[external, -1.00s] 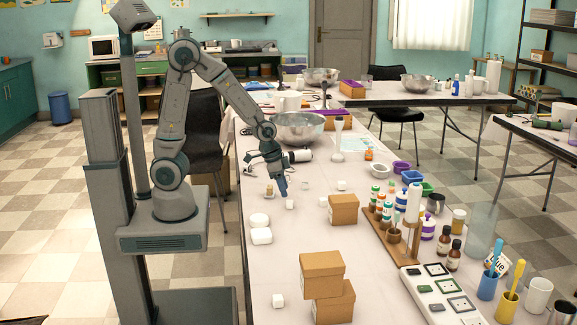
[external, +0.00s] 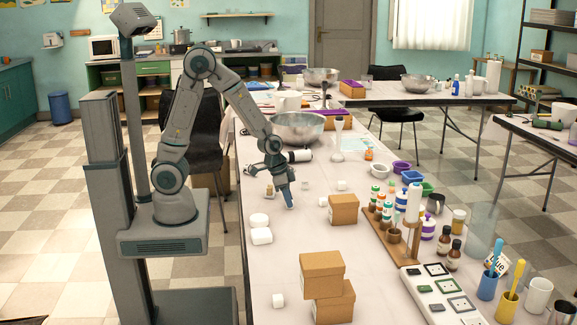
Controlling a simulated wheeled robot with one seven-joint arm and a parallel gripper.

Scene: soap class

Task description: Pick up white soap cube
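My gripper (external: 289,203) points down over the near table, its blue-grey fingers reaching close to the tabletop. A white cube seen under it a second ago is now covered by the fingers; I cannot tell whether they hold it. Other small white cubes lie on the table: one right of the fingers (external: 323,201), one behind that (external: 341,185), one just behind the fingers (external: 305,185), and one near the front left (external: 278,300). Whether the fingers are apart or together is too small to tell.
Two white rounded blocks (external: 261,236) lie left of the gripper. A cardboard box (external: 343,209) stands to the right, and stacked boxes (external: 322,272) stand in front. A metal bowl (external: 297,128) is behind. A wooden rack with bottles (external: 393,236) stands farther right. Bare table lies between.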

